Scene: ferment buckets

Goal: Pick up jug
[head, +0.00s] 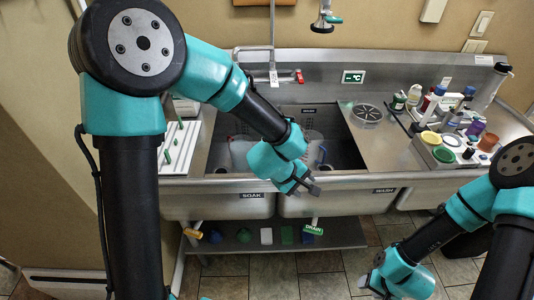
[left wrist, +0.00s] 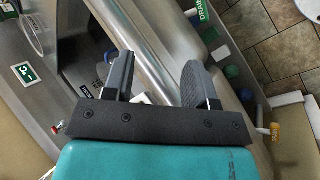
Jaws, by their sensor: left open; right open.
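I cannot make out a jug for certain. A pale translucent vessel (head: 240,152) sits in the left sink basin, partly hidden behind my left arm. My left gripper (head: 312,188) is open and empty above the sink's front rim. In the left wrist view its two dark fingers (left wrist: 155,78) stand apart with nothing held between them. My right gripper (head: 364,284) is open low at the bottom, in front of the sink, over the floor.
The steel sink's front (head: 345,203) spans the middle. Bottles and a grey tray (head: 432,158) crowd the right counter. A white rack (head: 181,150) stands at the left. A faucet pipe (head: 272,50) rises behind.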

